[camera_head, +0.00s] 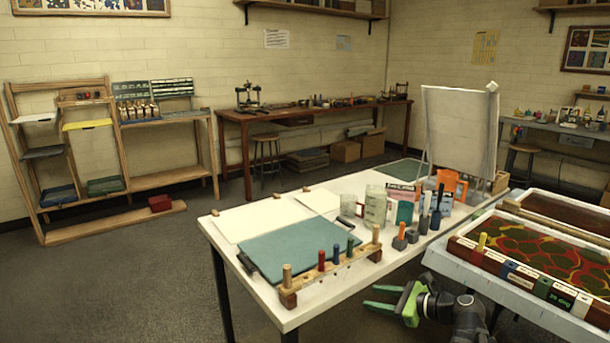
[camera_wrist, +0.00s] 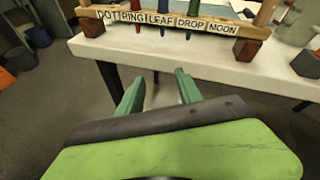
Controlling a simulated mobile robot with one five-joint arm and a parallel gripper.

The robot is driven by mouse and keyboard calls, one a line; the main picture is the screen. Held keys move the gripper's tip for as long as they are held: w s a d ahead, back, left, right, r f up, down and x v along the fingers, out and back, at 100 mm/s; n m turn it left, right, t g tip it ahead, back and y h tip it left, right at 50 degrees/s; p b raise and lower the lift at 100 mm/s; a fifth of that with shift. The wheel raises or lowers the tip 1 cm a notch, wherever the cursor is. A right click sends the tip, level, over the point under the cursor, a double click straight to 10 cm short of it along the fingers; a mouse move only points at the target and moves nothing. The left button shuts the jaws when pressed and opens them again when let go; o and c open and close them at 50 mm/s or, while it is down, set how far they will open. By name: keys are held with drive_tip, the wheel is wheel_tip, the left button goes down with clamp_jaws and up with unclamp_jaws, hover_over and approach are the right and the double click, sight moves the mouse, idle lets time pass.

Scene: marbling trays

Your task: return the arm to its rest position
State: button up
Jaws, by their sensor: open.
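My gripper (camera_head: 374,297) is green and shows at the lower middle of the head view, in front of the white table's near edge and left of the marbling tray stand. It is low, beside the table. In the wrist view its two fingers (camera_wrist: 160,88) are apart, with nothing between them. They point toward the table's edge, with floor and a dark table leg behind them. The arm behind the gripper is partly cut off by the bottom of the head view.
The white table (camera_head: 225,232) holds a teal board (camera_head: 300,245) and a wooden tool rack (camera_head: 288,297), labelled DOT, RING, LEAF, DROP, MOON in the wrist view (camera_wrist: 165,20). A marbling tray (camera_head: 462,251) with red and yellow swirls stands at right. Floor at left is clear.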

drive_tip(key=s+a+f+n+g+h, duration=0.2)
drive_tip(key=s+a+f+n+g, duration=0.2)
drive_tip(key=a+f+n, duration=0.25)
drive_tip(key=s+a+f+n+g+h, duration=0.3)
drive_tip(key=a+f+n, duration=0.3)
drive_tip(key=a+n, duration=0.1)
drive_tip(key=s+d+f+n+g+h, duration=0.25)
drive_tip(key=s+d+n+h, duration=0.2)
drive_tip(key=d+n, duration=0.45)
wheel_tip(320, 180, up, 26)
drive_tip(key=p, duration=2.6)
drive_tip(key=shift+w+d+n+h, duration=0.3)
drive_tip(key=shift+d+n+h, duration=0.05)
drive_tip(key=shift+h, duration=0.1)
